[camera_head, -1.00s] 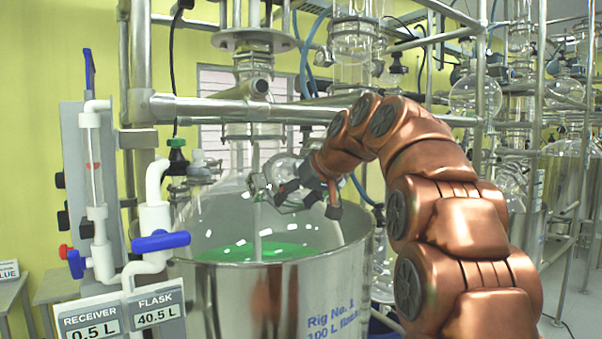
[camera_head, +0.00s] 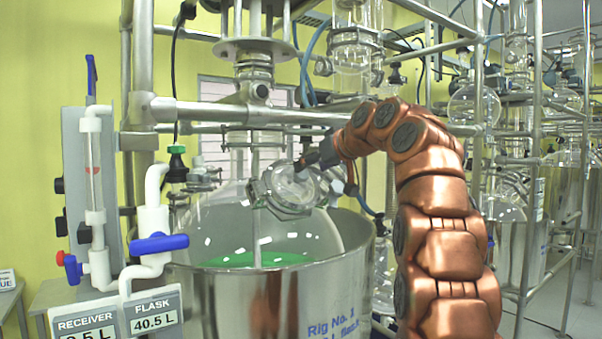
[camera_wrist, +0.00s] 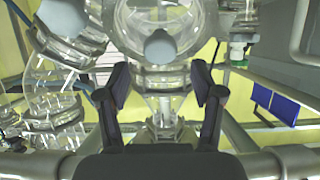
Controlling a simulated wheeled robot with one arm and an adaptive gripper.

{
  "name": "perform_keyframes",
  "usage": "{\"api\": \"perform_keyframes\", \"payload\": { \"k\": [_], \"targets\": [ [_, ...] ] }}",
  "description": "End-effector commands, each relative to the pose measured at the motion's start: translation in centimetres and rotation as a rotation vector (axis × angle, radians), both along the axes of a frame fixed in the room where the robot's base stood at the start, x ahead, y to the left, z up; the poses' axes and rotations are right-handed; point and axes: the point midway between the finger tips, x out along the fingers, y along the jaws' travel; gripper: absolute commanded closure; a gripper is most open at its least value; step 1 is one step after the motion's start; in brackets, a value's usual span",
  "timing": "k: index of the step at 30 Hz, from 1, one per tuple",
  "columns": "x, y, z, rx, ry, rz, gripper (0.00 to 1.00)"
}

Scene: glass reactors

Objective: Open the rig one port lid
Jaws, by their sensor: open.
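The rig one flask (camera_head: 215,225) is a clear glass vessel with green liquid, set in a steel bath marked Rig No. 1. Its port lid (camera_head: 288,192) is a clear disc with a faceted rim at the flask's upper right. Whether it is seated or swung out, I cannot tell. My gripper (camera_head: 312,161) is just above and right of the disc, its tips partly hidden. In the wrist view its two dark fingers (camera_wrist: 160,90) stand apart with nothing gripped. Beyond them is round glass (camera_wrist: 187,30) with a grey knob (camera_wrist: 159,47).
A steel rail (camera_head: 225,112) crosses above the flask, and blue hoses (camera_head: 306,60) hang behind. A panel (camera_head: 85,180) with white pipes and a blue valve handle (camera_head: 159,243) stands left. More glass rigs (camera_head: 475,105) stand at right.

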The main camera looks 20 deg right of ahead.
Motion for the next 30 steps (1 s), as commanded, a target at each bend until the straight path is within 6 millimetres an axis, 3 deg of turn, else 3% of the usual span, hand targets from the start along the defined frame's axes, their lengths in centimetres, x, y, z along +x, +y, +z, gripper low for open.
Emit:
{"api": "perform_keyframes", "payload": {
  "k": [12,21,30],
  "targets": [
    [4.8,1.0,-2.0,0.000,0.004,0.001,0.33],
    [5.1,1.1,-2.2,0.000,0.002,0.001,0.34],
    [5.1,1.1,-2.2,0.000,0.002,0.001,0.66]
  ]
}}
